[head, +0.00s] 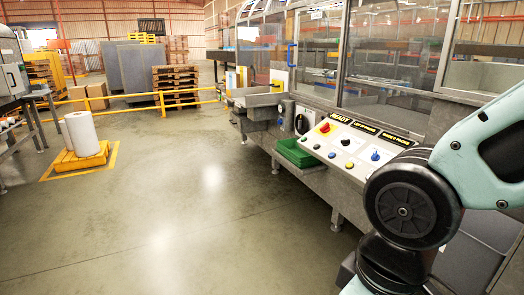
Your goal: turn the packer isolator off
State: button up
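A grey machine with clear guard panels stands at the right, with a sloping control panel (352,150) on its front. A red rotary knob on a yellow plate (325,128) sits at the panel's upper left. A black rotary switch (300,124) is on a pale upright box just left of the panel. No label readable here says which one is the packer isolator, and I cannot tell either one's setting. My arm fills the lower right, close to the panel's right end. My gripper is out of the picture.
A green tray (296,153) sits on a ledge below the panel. Several coloured buttons and a blue knob (375,155) are on the panel. A yellow rail (190,97) crosses the back. A white roll (80,132) stands on a yellow pallet at left. The middle floor is clear.

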aim_at(325, 129)
jog(key=i, duration=2.1)
jog(key=i+j+z, duration=0.2)
jog(key=i, duration=0.35)
jog(key=i+z, duration=0.2)
jog(key=i, duration=0.4)
